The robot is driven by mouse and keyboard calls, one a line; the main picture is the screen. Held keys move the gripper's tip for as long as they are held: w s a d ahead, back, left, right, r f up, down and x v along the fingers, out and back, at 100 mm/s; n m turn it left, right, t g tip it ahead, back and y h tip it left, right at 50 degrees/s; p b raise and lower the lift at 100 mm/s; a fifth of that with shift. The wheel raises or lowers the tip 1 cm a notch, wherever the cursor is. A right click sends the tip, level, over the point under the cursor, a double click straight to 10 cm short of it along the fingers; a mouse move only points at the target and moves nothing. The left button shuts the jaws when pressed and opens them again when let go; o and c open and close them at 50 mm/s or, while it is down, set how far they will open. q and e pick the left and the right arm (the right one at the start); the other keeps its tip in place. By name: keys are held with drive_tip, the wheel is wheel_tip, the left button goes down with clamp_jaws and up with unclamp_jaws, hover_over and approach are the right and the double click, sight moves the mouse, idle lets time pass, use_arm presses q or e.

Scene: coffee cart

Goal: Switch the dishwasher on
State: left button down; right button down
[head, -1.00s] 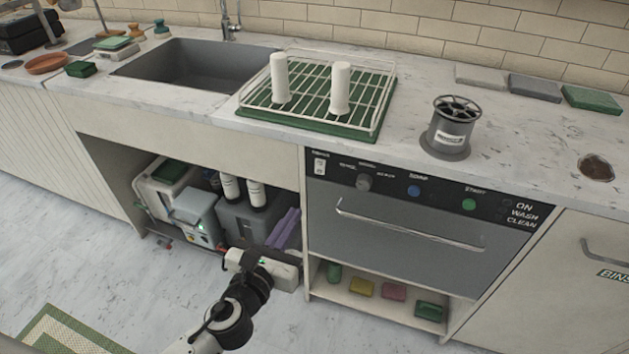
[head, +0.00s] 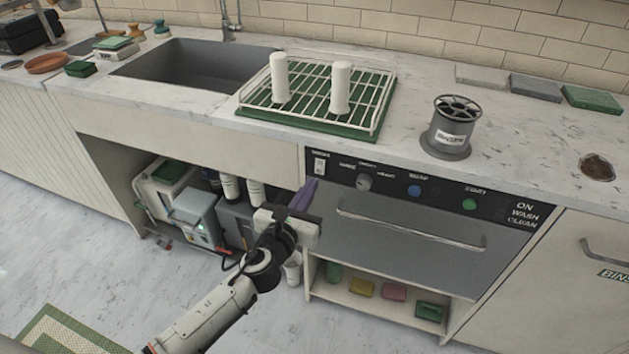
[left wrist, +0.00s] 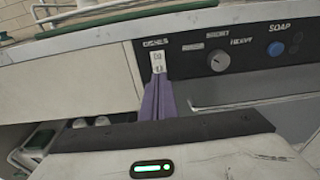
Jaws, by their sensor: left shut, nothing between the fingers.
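The dishwasher (head: 405,232) is built in under the counter, with a dark control panel (head: 435,196) along its top. A white rocker switch (head: 319,165) is at the panel's left end. It also shows in the left wrist view (left wrist: 158,61), upright, just beyond my fingertips. My left gripper (head: 311,183) has purple fingers that are shut and empty. They point up at the switch from just below it; in the left wrist view they cover its lower edge. I cannot tell whether they touch it. My right gripper is not in view.
The panel also has a grey dial (head: 364,182), a blue soap button (head: 414,190) and a green start button (head: 469,204). The door handle (head: 410,228) sticks out below. A dish rack (head: 380,100) stands on the counter above. An open shelf with boxes (head: 195,212) is left of my gripper.

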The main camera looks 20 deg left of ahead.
sight(320, 173)
use_arm(q)
drive_tip(key=w, duration=0.3)
drive_tip(key=shift+w+d+f, duration=0.1)
drive_tip(key=shift+w+f, duration=0.05)
drive_tip(key=shift+f, duration=0.1)
drive_tip(key=shift+w, duration=0.2)
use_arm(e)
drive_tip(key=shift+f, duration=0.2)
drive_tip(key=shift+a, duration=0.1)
